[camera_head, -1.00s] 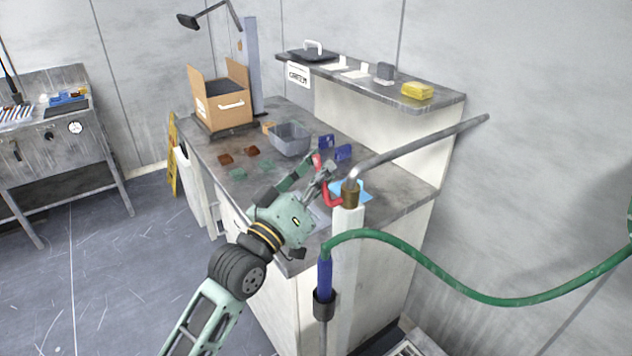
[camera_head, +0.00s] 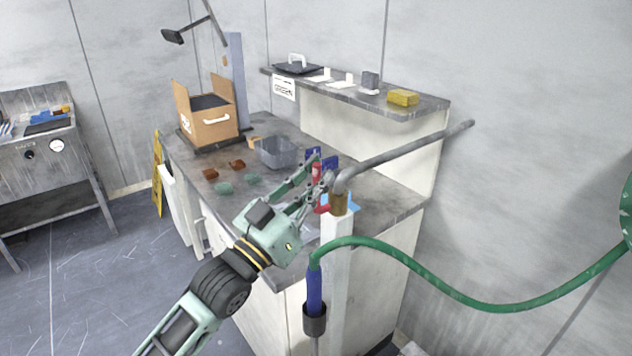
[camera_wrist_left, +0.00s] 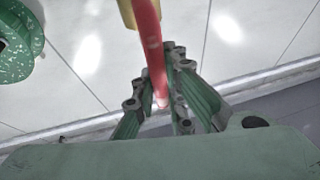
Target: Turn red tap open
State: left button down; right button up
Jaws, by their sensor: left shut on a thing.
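The red tap handle (camera_wrist_left: 153,50) runs down from a brass fitting (camera_wrist_left: 127,12) in the left wrist view, between the fingers of my left gripper (camera_wrist_left: 168,80). The fingers are shut on it. In the head view, my left gripper (camera_head: 320,178) is beside the brass valve (camera_head: 339,204) below the grey bent pipe (camera_head: 400,153). The fingers hide much of the handle there; a bit of red (camera_head: 321,209) shows beside the valve. My right gripper is not in view.
A green hose (camera_head: 440,279) with a blue end (camera_head: 314,290) hangs in front of the white post (camera_head: 335,260). The worktop behind holds a grey bin (camera_head: 278,152), a cardboard box (camera_head: 208,125) and several small pieces. A shelf (camera_head: 435,104) stands behind.

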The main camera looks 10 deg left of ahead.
pick_arm(q)
jog(key=shift+f, duration=0.15)
jog(key=c, duration=1.8)
grip_release()
jog(key=shift+s, duration=0.1)
jog(key=v, duration=1.2)
